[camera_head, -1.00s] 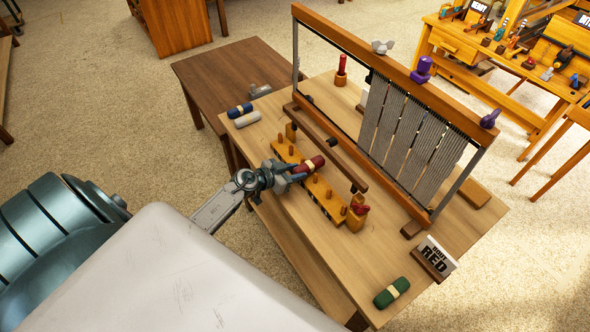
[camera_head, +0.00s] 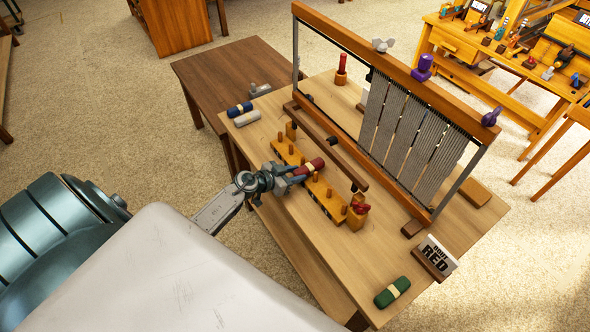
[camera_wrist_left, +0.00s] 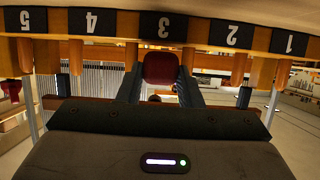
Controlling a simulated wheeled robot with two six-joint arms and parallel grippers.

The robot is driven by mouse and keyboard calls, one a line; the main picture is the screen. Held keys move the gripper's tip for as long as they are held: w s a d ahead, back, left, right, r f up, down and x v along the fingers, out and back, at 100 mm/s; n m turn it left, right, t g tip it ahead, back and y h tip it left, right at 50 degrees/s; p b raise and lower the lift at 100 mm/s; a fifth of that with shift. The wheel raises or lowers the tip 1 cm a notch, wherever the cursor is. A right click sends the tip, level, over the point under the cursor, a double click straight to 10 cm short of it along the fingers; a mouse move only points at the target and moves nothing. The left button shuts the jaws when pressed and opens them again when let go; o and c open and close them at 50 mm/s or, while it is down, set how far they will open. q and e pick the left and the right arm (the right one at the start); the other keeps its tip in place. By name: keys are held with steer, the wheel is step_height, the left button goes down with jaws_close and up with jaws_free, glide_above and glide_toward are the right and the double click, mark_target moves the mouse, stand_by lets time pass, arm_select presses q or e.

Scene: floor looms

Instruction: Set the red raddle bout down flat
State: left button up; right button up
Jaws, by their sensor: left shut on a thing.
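The red raddle bout (camera_head: 312,165), a red bundle with a pale band, is held in my left gripper (camera_head: 298,172) over the raddle, the orange pegged rack (camera_head: 322,199). In the left wrist view the red bout (camera_wrist_left: 162,69) sits between the two fingers (camera_wrist_left: 162,85), close to the rack strip numbered 1 to 5 (camera_wrist_left: 110,24), near number 3. The head view does not show clearly whether the bout touches the rack. A sign reading "BOUT RED" (camera_head: 437,254) stands at the table's right front. My right gripper is not in view.
The loom frame (camera_head: 400,80) with grey warp stands behind the rack, with a wooden bar (camera_head: 335,150) between. A green bout (camera_head: 392,292) lies at the front corner. Blue (camera_head: 240,109) and whitish (camera_head: 247,118) bouts lie at the left. Bare tabletop (camera_head: 365,262) is in front of the rack.

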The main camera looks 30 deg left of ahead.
arm_select(q)
steer(key=shift+f, duration=0.15)
stand_by(0.4)
steer(key=shift+f, duration=0.3)
steer(key=o, duration=1.1)
steer(key=v, duration=1)
steer(key=shift+s+a+r, duration=0.2)
steer(key=shift+s+a, duration=0.05)
steer(key=shift+s, duration=0.05)
steer(key=shift+f, duration=0.1)
stand_by(0.4)
